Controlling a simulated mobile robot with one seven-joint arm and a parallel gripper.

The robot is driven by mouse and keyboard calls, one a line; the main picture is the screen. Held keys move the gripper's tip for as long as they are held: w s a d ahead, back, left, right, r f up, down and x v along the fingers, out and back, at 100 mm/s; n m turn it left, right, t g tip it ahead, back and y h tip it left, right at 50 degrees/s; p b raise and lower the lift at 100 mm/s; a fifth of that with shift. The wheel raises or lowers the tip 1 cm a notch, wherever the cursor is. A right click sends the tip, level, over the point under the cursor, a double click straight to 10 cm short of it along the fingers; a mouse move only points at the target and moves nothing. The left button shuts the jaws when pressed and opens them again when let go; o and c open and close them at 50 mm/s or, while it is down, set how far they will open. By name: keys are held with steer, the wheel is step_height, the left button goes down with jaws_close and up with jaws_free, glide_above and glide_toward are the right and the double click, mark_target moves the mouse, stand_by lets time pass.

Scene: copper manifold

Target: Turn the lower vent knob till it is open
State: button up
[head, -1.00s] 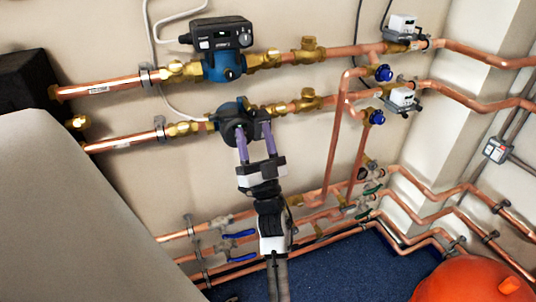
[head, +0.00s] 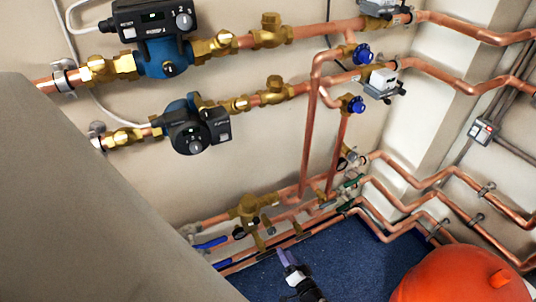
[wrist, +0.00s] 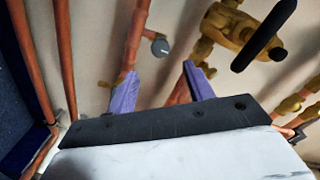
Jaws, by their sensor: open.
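My gripper (head: 284,258) is low, in front of the bottom pipes, seen small in the head view. In the wrist view its two purple fingers (wrist: 160,88) are apart with nothing held between them. A small round grey knob (wrist: 160,47) stands on a short stem from a copper pipe, beyond the gap and apart from the fingers. In the head view a black round knob (head: 239,232) sits by the lower brass fitting (head: 247,208). Two blue knobs, an upper one (head: 361,53) and a lower one (head: 357,104), are higher on the right. No label shows which is the lower vent knob.
Copper pipes (head: 305,150) cross the wall and bend along the right corner. Two pumps (head: 196,133) are at upper left. A brass valve with a black handle (wrist: 265,35) is right of the fingers. An orange object (head: 455,275) stands on the blue floor (head: 345,260).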

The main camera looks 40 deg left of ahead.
mark_target(273, 233)
steer(key=b+x, duration=0.5)
steer(key=x, duration=0.7)
steer(key=shift+w+a, duration=0.3)
steer(key=shift+a, duration=0.25)
steer(key=shift+r, duration=0.1)
steer(key=c, duration=1)
steer(key=shift+o, duration=0.2)
